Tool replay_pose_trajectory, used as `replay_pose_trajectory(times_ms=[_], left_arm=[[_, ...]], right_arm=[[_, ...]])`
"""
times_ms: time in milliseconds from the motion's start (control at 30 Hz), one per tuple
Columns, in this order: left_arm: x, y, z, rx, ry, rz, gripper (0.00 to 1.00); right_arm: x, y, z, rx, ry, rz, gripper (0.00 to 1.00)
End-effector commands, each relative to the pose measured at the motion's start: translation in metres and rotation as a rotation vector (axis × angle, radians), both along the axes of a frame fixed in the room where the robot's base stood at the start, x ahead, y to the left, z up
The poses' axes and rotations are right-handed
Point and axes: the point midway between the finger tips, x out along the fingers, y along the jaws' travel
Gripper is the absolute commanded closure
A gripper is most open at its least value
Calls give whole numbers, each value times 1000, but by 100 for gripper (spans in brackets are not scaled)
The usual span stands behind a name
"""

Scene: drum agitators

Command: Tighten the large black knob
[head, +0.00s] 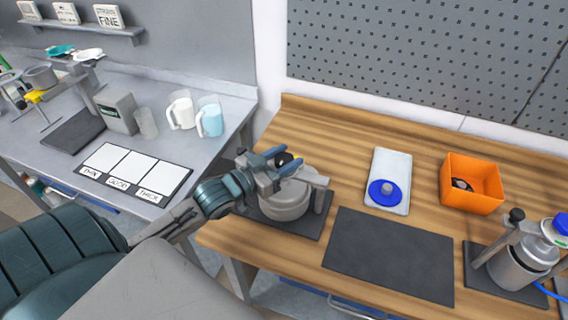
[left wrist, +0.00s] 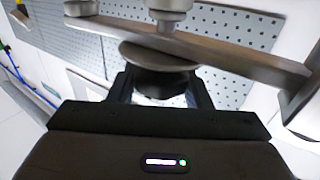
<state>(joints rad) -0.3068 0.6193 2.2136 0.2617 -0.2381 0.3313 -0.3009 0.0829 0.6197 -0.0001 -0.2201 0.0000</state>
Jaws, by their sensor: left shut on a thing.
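The large black knob (head: 285,158) sits on the metal arm of a drum agitator at the left end of the wooden bench. My left gripper (head: 277,160) is shut on it, with the fingers on either side. In the left wrist view the dark knob (left wrist: 160,82) sits between the two fingers, under a round metal disc (left wrist: 158,56) and a metal bar (left wrist: 215,52). The agitator's grey drum (head: 285,203) stands below on a dark mat. My gripper hides part of the knob and the arm. My right gripper is not in view.
A second agitator (head: 515,268) with its own black knob stands at the right. An orange bin (head: 471,183) and a white tray (head: 404,165) with a blue disc (head: 385,193) lie behind. A dark mat (head: 388,252) between the agitators is empty. Jugs (head: 181,111) stand on the grey bench.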

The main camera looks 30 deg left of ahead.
Motion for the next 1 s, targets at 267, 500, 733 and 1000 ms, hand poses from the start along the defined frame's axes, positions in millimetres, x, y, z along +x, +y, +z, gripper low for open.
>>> replay_pose_trajectory(times_ms=[267,500,733,1000], left_arm=[[0,0,0,-3,1,-21,78],[0,0,1,-3,0,-21,78],[0,0,1,-3,1,-20,33],[-1,0,1,-2,2,-20,33]], right_arm=[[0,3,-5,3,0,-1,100],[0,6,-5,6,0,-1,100],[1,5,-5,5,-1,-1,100],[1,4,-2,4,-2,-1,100]])
